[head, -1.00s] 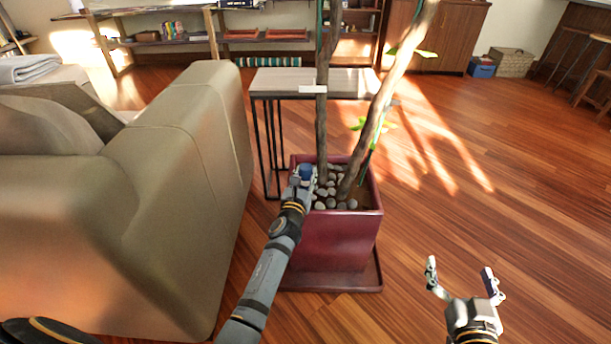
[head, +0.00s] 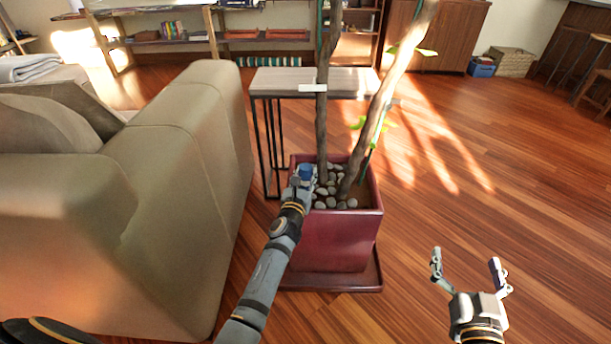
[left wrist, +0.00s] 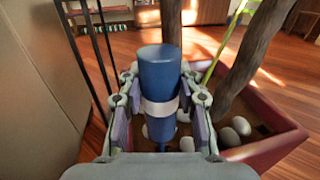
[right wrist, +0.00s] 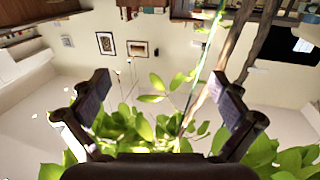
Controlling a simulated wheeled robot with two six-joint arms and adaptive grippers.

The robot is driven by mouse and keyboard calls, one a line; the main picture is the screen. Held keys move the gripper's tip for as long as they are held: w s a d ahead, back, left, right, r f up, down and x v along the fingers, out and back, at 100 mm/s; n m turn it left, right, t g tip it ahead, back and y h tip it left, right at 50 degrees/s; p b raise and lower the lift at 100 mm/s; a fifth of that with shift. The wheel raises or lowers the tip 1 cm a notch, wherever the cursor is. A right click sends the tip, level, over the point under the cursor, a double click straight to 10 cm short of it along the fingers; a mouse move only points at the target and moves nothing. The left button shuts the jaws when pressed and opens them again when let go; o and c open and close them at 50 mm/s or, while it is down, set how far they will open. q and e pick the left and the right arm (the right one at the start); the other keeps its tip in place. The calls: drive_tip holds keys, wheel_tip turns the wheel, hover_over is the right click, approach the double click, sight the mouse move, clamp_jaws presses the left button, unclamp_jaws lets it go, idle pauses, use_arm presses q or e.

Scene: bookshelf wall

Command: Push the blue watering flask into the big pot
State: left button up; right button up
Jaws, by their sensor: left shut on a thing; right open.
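The blue watering flask (left wrist: 160,78) has a pale band round its middle and stands roughly upright between the fingers of my left gripper (left wrist: 160,108). The left gripper is shut on it. In the head view the flask (head: 306,171) shows only as a small blue top over the left part of the big pot (head: 335,240), a dark red square planter with grey stones and tree trunks. The flask's lower end is by the stones; how deep it sits is hidden by the gripper. My right gripper (head: 467,272) is open and empty, over the floor right of the pot.
A beige sofa (head: 180,190) stands close on the left of my left arm. A small side table (head: 275,84) with thin black legs stands behind the pot. Tree trunks (head: 378,105) rise from the pot. The wooden floor (head: 500,190) on the right is clear.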

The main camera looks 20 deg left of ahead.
use_arm(q)
drive_tip(key=shift+f, duration=0.2)
use_arm(e)
drive_tip(key=shift+w+r+t, duration=0.15)
drive_tip(key=shift+r+t, duration=0.65)
drive_tip(key=shift+r, duration=1.1)
drive_tip(key=shift+r, duration=0.1)
use_arm(q)
drive_tip(key=shift+f+b, duration=0.2)
drive_tip(key=shift+b, duration=0.2)
use_arm(e)
wheel_tip(320, 180, up, 4)
drive_tip(key=shift+t, duration=1)
drive_tip(key=shift+r, duration=0.1)
use_arm(q)
drive_tip(key=shift+f, duration=0.25)
drive_tip(key=shift+b, duration=0.3)
use_arm(e)
drive_tip(key=shift+s+r+n+t+y, duration=0.1)
drive_tip(key=shift+s+r+t, duration=0.25)
drive_tip(key=shift+r, duration=0.45)
drive_tip(key=shift+s+r+n+t+y, duration=0.1)
drive_tip(key=shift+s+r+t, duration=0.1)
drive_tip(key=shift+r+t, duration=0.45)
drive_tip(key=shift+s+r+n+t+y, duration=0.1)
drive_tip(key=shift+s+r+t, duration=0.15)
drive_tip(key=shift+r, duration=0.7)
use_arm(q)
drive_tip(key=shift+f, duration=0.1)
